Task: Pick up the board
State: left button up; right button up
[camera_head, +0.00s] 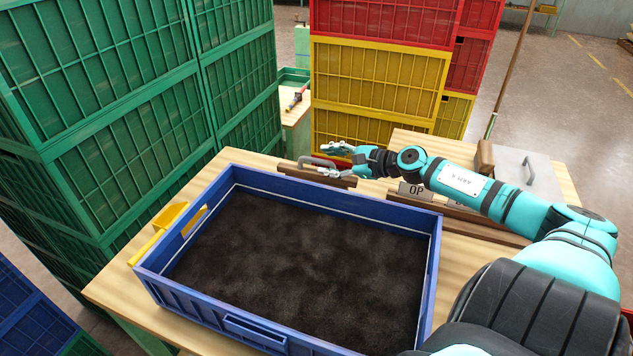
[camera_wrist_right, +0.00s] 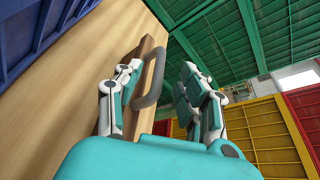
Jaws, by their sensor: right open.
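The board (camera_head: 300,173) is a brown wooden piece with a grey bar handle (camera_head: 312,160). It stands on the table just behind the far wall of the blue crate. My right gripper (camera_head: 335,160) is open at the right end of the handle. In the right wrist view, the handle (camera_wrist_right: 158,78) shows ahead between the two spread fingers (camera_wrist_right: 160,70), nearer the left one. The brown board (camera_wrist_right: 148,48) shows behind it, partly hidden by the left finger. I cannot tell whether a finger touches the handle. My left gripper is not in view.
A blue crate (camera_head: 436,265) of dark soil fills much of the wooden table (camera_head: 108,287). Stacked green crates (camera_head: 100,60) stand left, yellow and red ones (camera_head: 375,75) behind. A plate marked OP (camera_head: 413,190) stands below my right arm.

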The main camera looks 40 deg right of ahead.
aim_at(319, 160)
jog(key=shift+p+x, duration=0.4)
jog(key=shift+x, duration=1.6)
jog(key=shift+w+a+f, duration=0.1)
jog(key=shift+w+f, duration=0.25)
jog(key=shift+w, duration=0.3)
grip_shut()
